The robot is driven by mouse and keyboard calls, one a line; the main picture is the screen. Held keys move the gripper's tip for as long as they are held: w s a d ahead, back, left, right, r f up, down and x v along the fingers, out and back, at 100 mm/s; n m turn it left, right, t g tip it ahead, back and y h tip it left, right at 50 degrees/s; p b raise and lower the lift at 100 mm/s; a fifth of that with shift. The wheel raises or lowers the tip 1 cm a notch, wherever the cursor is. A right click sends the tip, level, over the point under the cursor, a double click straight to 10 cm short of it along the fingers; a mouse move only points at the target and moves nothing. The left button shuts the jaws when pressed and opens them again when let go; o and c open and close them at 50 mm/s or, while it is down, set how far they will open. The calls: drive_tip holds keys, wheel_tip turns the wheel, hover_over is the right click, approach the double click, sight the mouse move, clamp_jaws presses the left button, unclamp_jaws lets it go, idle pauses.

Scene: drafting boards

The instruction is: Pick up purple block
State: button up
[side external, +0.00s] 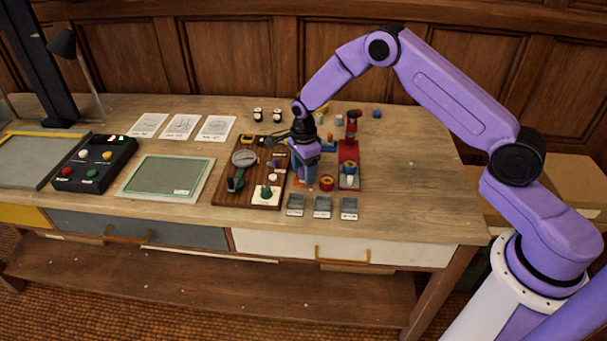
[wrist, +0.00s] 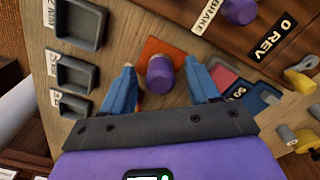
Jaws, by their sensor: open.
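The purple block (wrist: 160,76) is a small rounded piece, standing on or over a flat orange square (wrist: 158,47) in the wrist view. My gripper (wrist: 161,77) is open, with one blue finger on each side of the block and visible gaps between. In the side external view my gripper (side external: 304,176) points down at the table beside the brown control board. It hides the block there; I cannot make the block out in that view.
The brown board (side external: 219,197) with a gauge and knobs is close on the left of my gripper. A red stand (side external: 347,154) is close on the right. Small grey trays (side external: 322,202) lie in front. The right part of the table (side external: 415,175) is clear.

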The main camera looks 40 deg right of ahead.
clamp_jaws()
drive_tip(key=shift+w+r, duration=0.1)
drive_tip(key=shift+r, duration=0.7)
drive_tip(key=s+d+r, duration=0.1)
drive_tip(key=s+r, duration=1)
drive_tip(key=s, duration=0.3)
drive_tip(key=shift+d+r, duration=0.2)
